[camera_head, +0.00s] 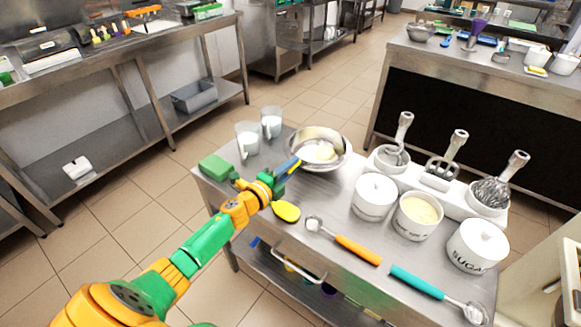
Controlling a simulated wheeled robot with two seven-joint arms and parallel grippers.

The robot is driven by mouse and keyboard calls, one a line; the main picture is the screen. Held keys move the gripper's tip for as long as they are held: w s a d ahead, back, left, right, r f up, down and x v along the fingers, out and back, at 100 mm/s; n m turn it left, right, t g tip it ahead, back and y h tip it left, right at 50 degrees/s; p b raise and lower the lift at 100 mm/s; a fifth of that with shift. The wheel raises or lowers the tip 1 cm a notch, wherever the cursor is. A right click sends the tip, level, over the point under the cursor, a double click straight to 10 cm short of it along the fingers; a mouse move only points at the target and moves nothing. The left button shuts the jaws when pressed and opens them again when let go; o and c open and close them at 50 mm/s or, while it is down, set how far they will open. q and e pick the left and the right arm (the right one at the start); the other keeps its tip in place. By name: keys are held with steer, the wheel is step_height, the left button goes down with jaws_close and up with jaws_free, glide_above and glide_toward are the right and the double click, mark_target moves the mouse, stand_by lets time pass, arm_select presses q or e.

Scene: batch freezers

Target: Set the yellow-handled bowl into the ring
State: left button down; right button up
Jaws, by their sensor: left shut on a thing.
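A steel bowl (335,137) with a pale white content sits at the back of the steel table, close to the back edge. I cannot make out a separate ring with certainty; the area under the bowl is hidden. My right gripper is not in view.
Two glass mugs (247,139) and a green sponge (214,166) are left of the bowl. White jars (373,197) and a white whisk holder (432,178) stand right. A yellow oval piece (287,211), an orange-handled scoop (357,249) and a teal-handled scoop (420,283) lie in front.

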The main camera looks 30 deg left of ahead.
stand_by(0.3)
arm_select(q)
steer(key=shift+r+p, duration=0.55)
steer(key=shift+p, duration=0.1)
steer(key=shift+f, duration=0.1)
steer(key=shift+s+f+b, duration=0.25)
steer(key=shift+f+b, duration=0.25)
steer(key=shift+b, duration=0.2)
